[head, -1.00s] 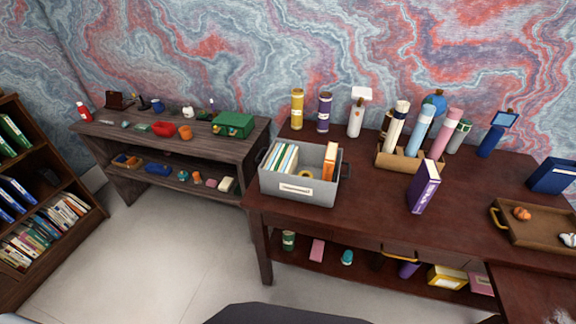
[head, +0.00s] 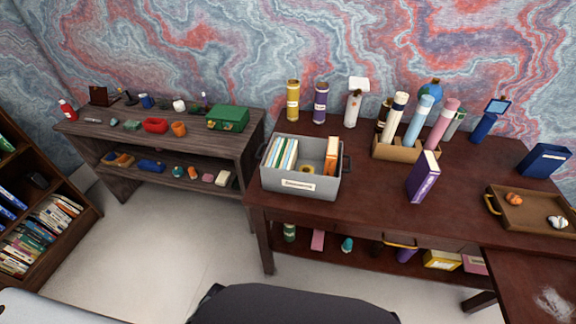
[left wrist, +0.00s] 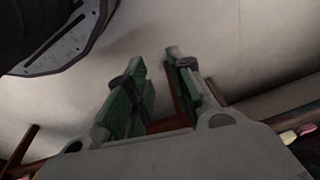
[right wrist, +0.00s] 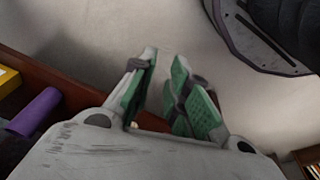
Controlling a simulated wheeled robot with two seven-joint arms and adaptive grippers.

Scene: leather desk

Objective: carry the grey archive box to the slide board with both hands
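The grey archive box (head: 302,182) sits on the left part of the dark red-brown desk (head: 385,215). It has dark side handles and a label on its front. Several files (head: 283,153), an orange binder (head: 331,156) and a round yellowish thing are in it. I cannot pick out a slide board with certainty. My left gripper (left wrist: 158,75) is open and empty in the left wrist view, over the pale floor. My right gripper (right wrist: 165,85) is open and empty in the right wrist view, beside the desk's lower shelf. Neither gripper shows in the head view or touches the box.
A purple book (head: 423,177) stands right of the box. A cardboard holder with rolled tubes (head: 400,148) is behind it. A brown tray (head: 530,212) is at the right. A lower grey-brown bench (head: 190,148) with small things stands left. A bookshelf (head: 40,215) is at the far left.

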